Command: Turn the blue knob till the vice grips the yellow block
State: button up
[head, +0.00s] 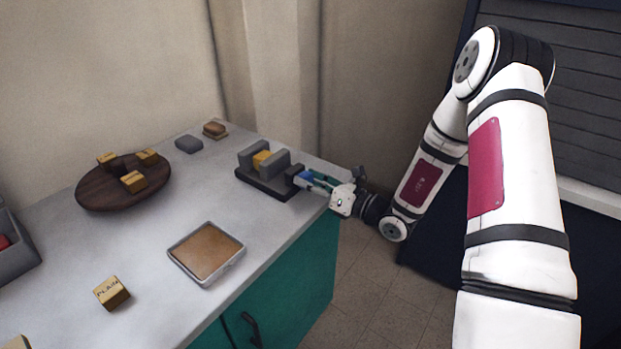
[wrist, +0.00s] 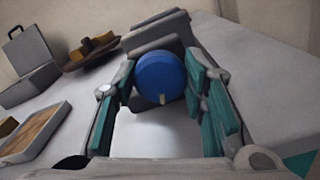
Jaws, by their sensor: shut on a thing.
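The dark grey vice (head: 262,182) stands near the back right end of the counter. The yellow block (head: 262,159) sits between its two upright jaws; whether both jaws touch it cannot be told from here. The blue knob (wrist: 160,78) faces my wrist camera, round, with a pale mark near its lower edge. My gripper (wrist: 165,90) is shut on the knob, one teal-padded finger on each side. It also shows in the head view (head: 313,178), reaching in from the right.
A dark round board (head: 100,195) with yellow blocks stands at the left. A shallow tray (head: 206,252) with a brown inside lies at the counter's front. A block marked PLAIN (head: 112,292) is at front left. A grey piece (head: 189,145) lies behind. The counter (head: 215,205) is bare left of the vice.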

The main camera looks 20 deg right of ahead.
jog(key=shift+m, duration=0.5)
jog(key=shift+p, duration=0.3)
jog(key=o, duration=1.2)
jog(key=shift+c, duration=0.2)
jog(key=v, duration=1.2)
